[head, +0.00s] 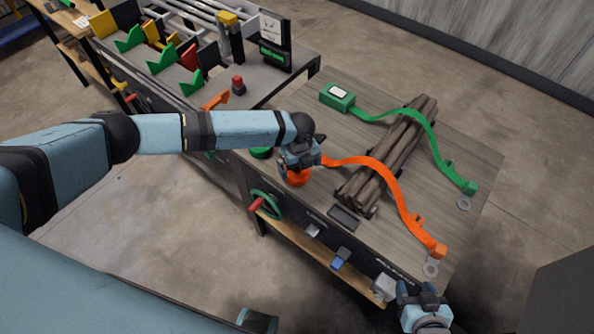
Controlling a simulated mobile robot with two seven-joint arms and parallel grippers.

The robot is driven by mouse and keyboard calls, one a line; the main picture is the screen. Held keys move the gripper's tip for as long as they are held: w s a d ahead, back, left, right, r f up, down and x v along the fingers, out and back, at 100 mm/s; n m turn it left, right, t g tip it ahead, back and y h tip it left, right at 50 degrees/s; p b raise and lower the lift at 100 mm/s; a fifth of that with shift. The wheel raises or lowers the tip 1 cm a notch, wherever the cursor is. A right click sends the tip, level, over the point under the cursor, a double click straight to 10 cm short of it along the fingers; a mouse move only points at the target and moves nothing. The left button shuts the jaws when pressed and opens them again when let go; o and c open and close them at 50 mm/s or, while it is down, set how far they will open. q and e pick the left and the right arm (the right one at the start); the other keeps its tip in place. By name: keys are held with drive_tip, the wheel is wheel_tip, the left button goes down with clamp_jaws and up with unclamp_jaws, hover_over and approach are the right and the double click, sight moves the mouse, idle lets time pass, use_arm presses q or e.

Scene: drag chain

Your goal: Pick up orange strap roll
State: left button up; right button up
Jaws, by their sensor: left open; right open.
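The orange strap roll (298,177) sits on the wooden workbench (345,130) near its left front edge, partly hidden by my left gripper. The orange strap (385,173) runs over the bundle of dark logs (392,155) to an orange end piece (437,250) near the right front edge. My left gripper (297,168) is open, right over the roll. I cannot tell whether its fingers touch the roll. My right gripper (425,305) is open and empty at the bottom of the view, beyond the front edge of the bench.
A green strap (425,122) runs from a green box (337,97) over the logs' far end. A green round piece (260,152) lies left of my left gripper. A green wheel (265,204) sticks out at the bench front. A machine table (262,78) stands behind left.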

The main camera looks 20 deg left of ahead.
sight(299, 172)
use_arm(q)
wheel_tip(299, 172, down, 4)
drive_tip(key=shift+s+a+r, duration=0.1)
drive_tip(key=shift+r, duration=0.1)
drive_tip(key=c, duration=0.9)
drive_tip(key=shift+r, duration=0.1)
